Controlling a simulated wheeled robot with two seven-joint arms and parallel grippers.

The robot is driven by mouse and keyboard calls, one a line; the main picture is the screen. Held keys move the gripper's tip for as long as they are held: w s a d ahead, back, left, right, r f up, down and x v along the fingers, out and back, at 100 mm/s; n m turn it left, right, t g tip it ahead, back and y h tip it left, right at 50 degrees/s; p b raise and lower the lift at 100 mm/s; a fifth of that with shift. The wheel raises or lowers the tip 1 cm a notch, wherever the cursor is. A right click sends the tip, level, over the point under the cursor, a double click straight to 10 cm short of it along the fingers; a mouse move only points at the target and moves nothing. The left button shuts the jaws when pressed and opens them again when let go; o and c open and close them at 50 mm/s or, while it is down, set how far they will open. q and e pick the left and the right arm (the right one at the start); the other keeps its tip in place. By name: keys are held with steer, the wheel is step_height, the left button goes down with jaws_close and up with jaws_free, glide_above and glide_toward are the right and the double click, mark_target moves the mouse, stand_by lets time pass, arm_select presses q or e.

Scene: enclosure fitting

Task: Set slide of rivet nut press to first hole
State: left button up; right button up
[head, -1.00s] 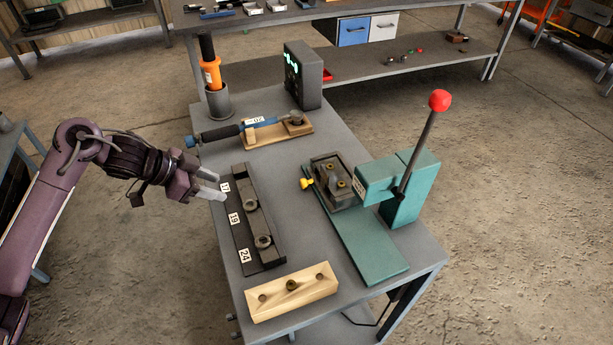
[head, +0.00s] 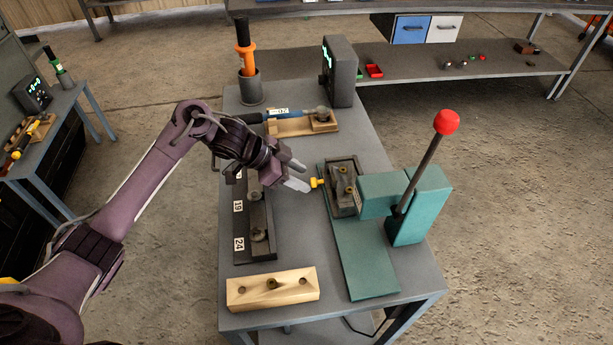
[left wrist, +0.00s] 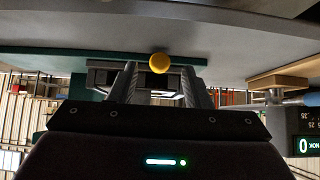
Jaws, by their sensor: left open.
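The rivet nut press (head: 415,205) is teal, with a raised lever ending in a red ball (head: 446,122). Its dark slide (head: 343,188) lies on the teal base, left of the press head, and carries brass-coloured nuts. A yellow knob (head: 317,183) sticks out from the slide's left side. My left gripper (head: 305,187) is open, its fingertips just left of the knob. In the left wrist view the knob (left wrist: 159,62) shows between and just beyond the two fingers (left wrist: 160,80). I cannot tell whether a finger touches it. My right gripper is not in view.
A black rack (head: 254,220) with numbered labels lies under and beside my left gripper. A wooden block (head: 272,289) with holes lies in front. A blue tool on a wooden stand (head: 300,124), an orange-handled tool in a cup (head: 250,90) and a dark display box (head: 340,72) stand behind.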

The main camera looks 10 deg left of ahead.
arm_select(q)
steer(key=shift+x, duration=1.3)
jaws_close()
